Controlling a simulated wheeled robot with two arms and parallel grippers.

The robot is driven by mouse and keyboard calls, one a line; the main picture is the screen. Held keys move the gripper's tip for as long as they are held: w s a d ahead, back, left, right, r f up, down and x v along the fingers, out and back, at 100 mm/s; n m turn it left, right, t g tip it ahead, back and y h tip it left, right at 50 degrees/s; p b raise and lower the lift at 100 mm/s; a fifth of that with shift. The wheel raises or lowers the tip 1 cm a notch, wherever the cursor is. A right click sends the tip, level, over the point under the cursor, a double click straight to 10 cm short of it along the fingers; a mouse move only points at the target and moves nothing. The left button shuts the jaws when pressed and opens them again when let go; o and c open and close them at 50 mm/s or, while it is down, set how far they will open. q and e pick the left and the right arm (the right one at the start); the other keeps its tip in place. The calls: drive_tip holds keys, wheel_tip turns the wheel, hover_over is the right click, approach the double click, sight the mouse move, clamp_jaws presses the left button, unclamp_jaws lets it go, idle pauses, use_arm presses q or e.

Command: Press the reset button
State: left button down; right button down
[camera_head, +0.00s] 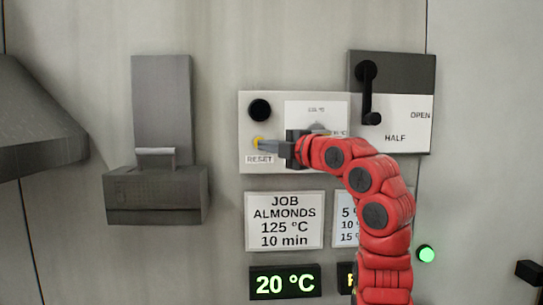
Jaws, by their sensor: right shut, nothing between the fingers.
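The reset button is a small yellow button (257,141) on the light panel (246,108), just above the RESET label (259,160). A black knob sits above it. My right gripper (262,145) is shut and empty, on a red arm that comes up from the lower right. The gripper and arm hide part of the white dial plate (300,110) on the panel. My left gripper is not in view.
A black lever (367,90) with OPEN and HALF labels is at the upper right. A grey box (155,195) juts out at left. Below are a job card (284,220), a green 20 °C display (285,283) and a lit green lamp (426,254).

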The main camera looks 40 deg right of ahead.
drive_tip(key=s+b, duration=0.3)
drive_tip(key=s, duration=0.5)
drive_tip(key=shift+s+d, duration=0.3)
drive_tip(key=shift+d, duration=0.15)
drive_tip(key=shift+r, duration=0.1)
